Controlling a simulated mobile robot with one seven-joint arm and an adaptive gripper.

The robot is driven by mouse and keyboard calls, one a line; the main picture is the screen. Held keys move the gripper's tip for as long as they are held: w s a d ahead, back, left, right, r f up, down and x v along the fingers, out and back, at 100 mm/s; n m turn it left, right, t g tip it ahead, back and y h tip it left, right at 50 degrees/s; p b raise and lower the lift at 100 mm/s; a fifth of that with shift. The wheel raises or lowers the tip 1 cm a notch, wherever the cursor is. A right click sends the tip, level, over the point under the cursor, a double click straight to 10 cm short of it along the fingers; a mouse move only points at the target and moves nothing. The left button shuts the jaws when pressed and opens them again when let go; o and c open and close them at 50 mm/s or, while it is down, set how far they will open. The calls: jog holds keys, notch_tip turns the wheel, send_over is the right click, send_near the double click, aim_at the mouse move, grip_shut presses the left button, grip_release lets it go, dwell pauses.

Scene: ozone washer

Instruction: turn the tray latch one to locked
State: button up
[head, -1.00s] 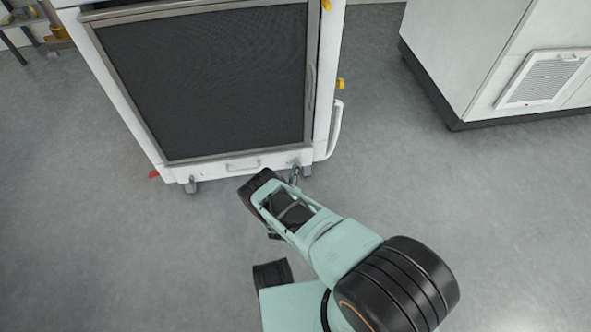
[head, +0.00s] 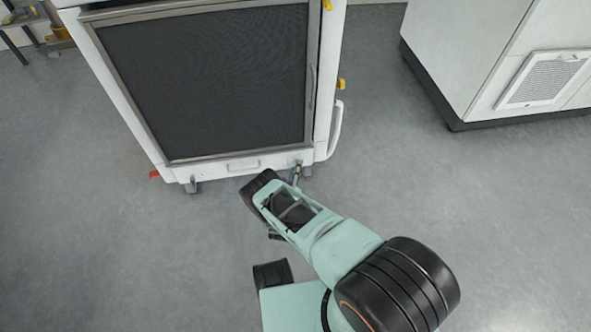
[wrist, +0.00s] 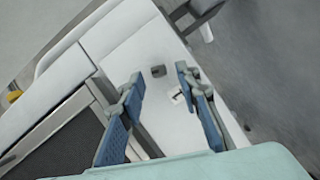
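The white cart (head: 130,85) with a dark mesh front panel (head: 205,80) stands ahead, and its lower right corner is close to my gripper (head: 295,174). In the wrist view my gripper (wrist: 159,76) is open, with its two blue-padded fingers apart and nothing held between them. A small dark grey square fitting (wrist: 158,71) on the white lower rail lies between the fingertips. A small pale piece (wrist: 178,97) shows beside the right finger. I cannot tell which of these is tray latch one, nor whether the fingers touch either.
A white side handle (head: 336,130) and a yellow fitting (head: 341,84) are on the cart's right side. A rail handle (head: 243,165) is at the bottom. A large white cabinet (head: 470,60) stands at the right. The grey floor (head: 480,210) between is clear.

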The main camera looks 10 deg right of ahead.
jog(key=v, duration=0.7)
jog(key=shift+s, duration=0.2)
jog(key=shift+a+r, duration=0.1)
jog(key=shift+c, duration=0.4)
